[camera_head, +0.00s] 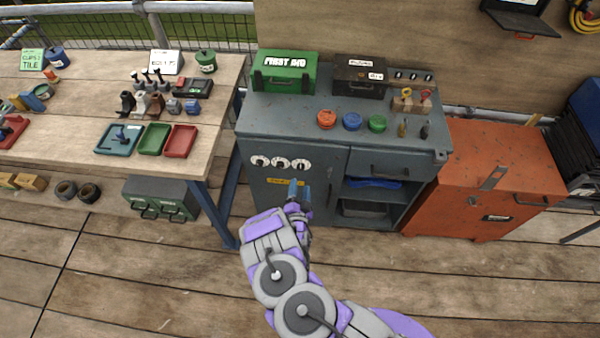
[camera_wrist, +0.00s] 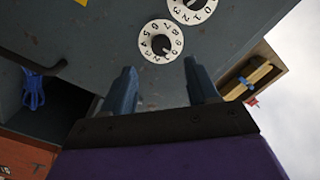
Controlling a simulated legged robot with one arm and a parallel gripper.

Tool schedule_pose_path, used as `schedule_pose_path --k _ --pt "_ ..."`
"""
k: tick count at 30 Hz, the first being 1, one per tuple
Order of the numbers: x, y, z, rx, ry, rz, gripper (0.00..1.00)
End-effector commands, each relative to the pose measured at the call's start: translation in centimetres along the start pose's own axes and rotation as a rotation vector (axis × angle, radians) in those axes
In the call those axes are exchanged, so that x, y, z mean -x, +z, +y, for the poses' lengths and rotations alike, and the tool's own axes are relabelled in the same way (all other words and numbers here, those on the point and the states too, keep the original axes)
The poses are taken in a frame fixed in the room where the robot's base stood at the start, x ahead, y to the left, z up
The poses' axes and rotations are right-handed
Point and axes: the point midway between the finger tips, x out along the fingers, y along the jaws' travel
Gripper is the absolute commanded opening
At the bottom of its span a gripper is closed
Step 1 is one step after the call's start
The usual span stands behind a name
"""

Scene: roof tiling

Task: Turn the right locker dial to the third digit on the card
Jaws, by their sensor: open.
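The grey-blue locker (camera_head: 330,180) has three white dials with black knobs in a row on its front. The right dial (camera_head: 301,165) is just above my gripper (camera_head: 299,190). In the wrist view the right dial (camera_wrist: 161,41) lies beyond and between my two blue fingertips (camera_wrist: 160,74), apart from them. The middle dial (camera_wrist: 192,10) is partly cut off there. My gripper is open and empty. The left dial (camera_head: 259,161) and middle dial (camera_head: 280,163) are clear.
Beside the dials are a drawer and an open shelf holding a blue item (camera_head: 375,183). A green first-aid box (camera_head: 284,72), the black box (camera_head: 358,80) and coloured caps stand on top. A wooden workbench (camera_head: 85,105) is at left, an orange cabinet (camera_head: 490,180) at right.

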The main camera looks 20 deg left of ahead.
Motion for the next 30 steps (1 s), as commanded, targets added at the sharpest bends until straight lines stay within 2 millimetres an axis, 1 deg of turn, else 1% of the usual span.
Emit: schedule_pose_path --k 1,6,13,19,29,30 --pt "-1.0 -0.1 -0.1 -0.001 -0.004 0.005 0.59" --pt "-3.6 0.3 -0.1 0.004 -0.003 0.002 0.59" --pt "-6.2 0.4 -0.2 0.005 -0.002 0.000 0.59" --pt "-7.2 0.1 -0.1 0.003 -0.002 0.000 0.59" --pt "-7.4 0.2 -0.1 0.004 0.000 -0.001 0.59" --pt "-7.4 0.2 -0.1 0.004 0.000 -0.001 0.56"
